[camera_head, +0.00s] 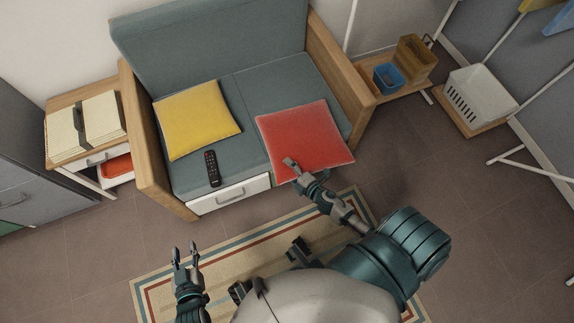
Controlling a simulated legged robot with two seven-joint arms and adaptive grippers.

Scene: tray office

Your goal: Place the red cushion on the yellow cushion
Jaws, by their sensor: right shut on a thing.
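The red cushion (308,135) lies on the right seat of the grey sofa, its front edge at the seat's front. The yellow cushion (198,118) lies flat on the left seat, apart from the red one. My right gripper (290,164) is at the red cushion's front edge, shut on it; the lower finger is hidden. My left gripper (187,250) is open and empty, low at the left above the floor and rug, away from both cushions.
A black remote (212,169) lies on the left seat in front of the yellow cushion. Wooden armrests (340,75) bound the sofa. A side table with folders (88,125) stands left; a blue basket (388,77) and white basket (480,95) stand right. A striped rug (150,287) covers the floor.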

